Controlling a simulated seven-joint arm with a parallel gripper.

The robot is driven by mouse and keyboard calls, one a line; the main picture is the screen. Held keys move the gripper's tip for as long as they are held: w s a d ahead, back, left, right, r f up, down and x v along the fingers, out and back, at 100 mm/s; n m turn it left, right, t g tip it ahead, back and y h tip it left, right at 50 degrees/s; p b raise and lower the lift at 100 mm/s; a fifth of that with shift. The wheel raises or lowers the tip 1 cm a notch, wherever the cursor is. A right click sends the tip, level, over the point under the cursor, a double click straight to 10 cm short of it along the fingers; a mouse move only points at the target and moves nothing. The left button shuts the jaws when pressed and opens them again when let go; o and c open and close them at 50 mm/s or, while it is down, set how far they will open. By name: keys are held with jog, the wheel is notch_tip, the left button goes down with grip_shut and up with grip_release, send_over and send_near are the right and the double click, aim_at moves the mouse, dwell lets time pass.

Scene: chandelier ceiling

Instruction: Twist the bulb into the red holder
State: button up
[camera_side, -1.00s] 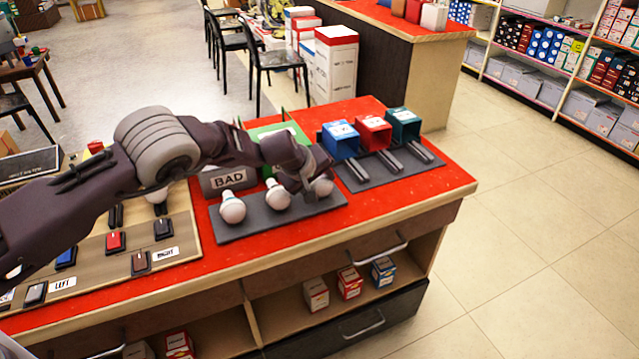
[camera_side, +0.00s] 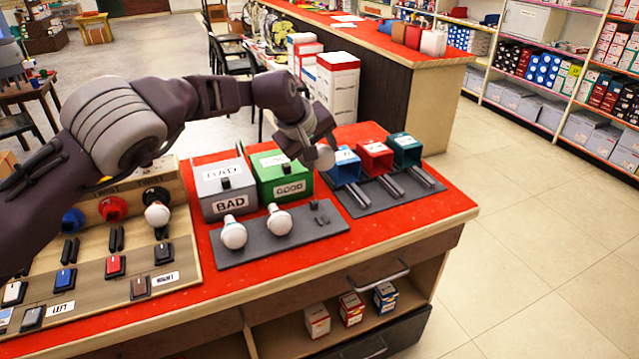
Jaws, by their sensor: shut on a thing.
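My gripper (camera_side: 314,142) is shut on a white bulb (camera_side: 325,158). It holds the bulb above the table, near the blue box, apart from the tray. The red holder (camera_side: 113,207) is a round socket on the wooden panel at the left, and it looks empty. A blue holder (camera_side: 73,219) sits to its left. A black holder (camera_side: 156,196) on its right has a white bulb (camera_side: 157,215) in it.
Grey BAD (camera_side: 226,190) and green GOOD (camera_side: 284,175) boxes stand behind the tray. Blue (camera_side: 345,166), red (camera_side: 374,159) and teal (camera_side: 406,150) open boxes stand at the right. Several switches, one red (camera_side: 115,265), line the wooden panel. The red tabletop's right front is clear.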

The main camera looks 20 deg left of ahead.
notch_tip(320, 180, up, 3)
jog(key=shift+f, duration=0.2)
jog(key=s+a+f+m+g+h, duration=0.1)
jog(key=s+a+f+m+h, duration=0.15)
jog(key=s+a, duration=0.65)
jog(key=s+a+f+m+g+h, duration=0.15)
jog(key=s+a+m, duration=0.35)
jog(key=a, duration=0.6)
jog(key=s+a+m+g+h, duration=0.15)
jog(key=s+m, duration=0.25)
jog(key=s, duration=0.8)
jog(key=s+a+f+n+t+y, duration=0.1)
jog(key=a+f+n+t+y, duration=0.15)
jog(key=a+n, duration=0.55)
jog(key=s+a+f+n+t+y, duration=0.1)
jog(key=a+f+n+y, duration=0.25)
jog(key=a, duration=0.85)
jog(key=shift+a+f, duration=0.15)
jog(key=shift+f, duration=3.2)
jog(key=shift+f, duration=0.1)
jog(key=shift+w+a, duration=0.1)
